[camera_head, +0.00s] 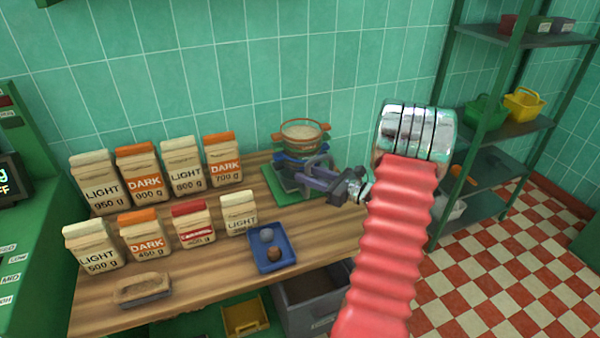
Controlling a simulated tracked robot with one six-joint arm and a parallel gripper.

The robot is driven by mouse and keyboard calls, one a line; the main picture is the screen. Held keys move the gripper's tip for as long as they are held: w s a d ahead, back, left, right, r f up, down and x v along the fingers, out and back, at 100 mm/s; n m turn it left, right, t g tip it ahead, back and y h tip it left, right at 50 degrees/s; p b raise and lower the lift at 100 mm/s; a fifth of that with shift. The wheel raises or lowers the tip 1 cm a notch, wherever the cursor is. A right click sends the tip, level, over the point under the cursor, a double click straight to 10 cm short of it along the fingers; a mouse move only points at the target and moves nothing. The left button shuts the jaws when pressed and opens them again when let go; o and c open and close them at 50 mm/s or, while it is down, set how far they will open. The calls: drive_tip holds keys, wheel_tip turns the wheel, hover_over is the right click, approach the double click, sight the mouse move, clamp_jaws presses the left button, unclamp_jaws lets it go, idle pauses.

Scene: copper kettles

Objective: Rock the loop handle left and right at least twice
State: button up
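A round sieve (304,132) with an orange rim and pale contents sits on top of a blue and grey stand at the back right of the wooden bench. The stand rests on a green mat (272,184). A grey curved piece, which may be the loop handle (318,161), shows at the front of the stand. My gripper (308,178) is at the front of the stand, right at this piece. Its fingers overlap the stand, and the view is too small to tell whether they close on the loop. My red arm with a chrome joint comes in from the lower right.
Light and dark paper bags (140,176) stand in two rows on the left of the bench (205,268). A blue tray (284,261) with two small round items lies in front of the stand. A brown block (142,289) lies at front left. Green shelves (505,130) stand at right.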

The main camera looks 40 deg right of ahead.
drive_tip(key=v, duration=0.9)
drive_tip(key=shift+s, duration=0.2)
drive_tip(key=shift+c, duration=0.5)
